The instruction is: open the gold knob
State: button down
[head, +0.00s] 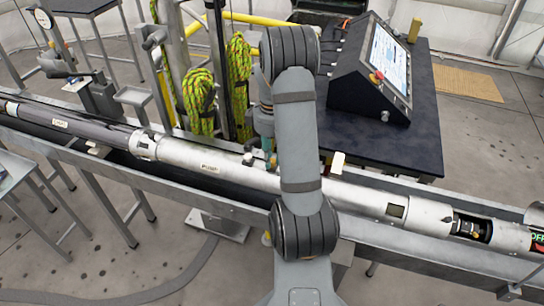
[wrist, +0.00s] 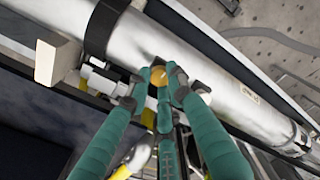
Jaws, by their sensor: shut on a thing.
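The gold knob (wrist: 158,76) is a small round yellow-gold piece beside the long silver tube (wrist: 190,55) in the wrist view. My gripper (wrist: 160,84) has teal fingers with grey tips, which close around the knob from both sides. The knob's lower part is hidden by the fingers. In the head view the silver tube (head: 235,170) lies in a long metal trough, and my arm crosses over it. The knob and fingertips are hidden behind my arm there; only a bit of teal shows beside it.
A console (head: 372,70) with a screen and a red button stands on a dark table (head: 415,135) behind the tube. Green-yellow ropes (head: 200,100) hang left of my arm. In the wrist view, a pale block (wrist: 57,58) and a black band (wrist: 103,28) are near the knob.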

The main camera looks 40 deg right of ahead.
jog(key=shift+n, duration=0.5)
jog(key=c, duration=1.6)
grip_release()
jog(key=shift+o, duration=0.2)
notch_tip(320, 180, up, 12)
notch_tip(320, 180, down, 12)
jog(key=shift+f, duration=0.1)
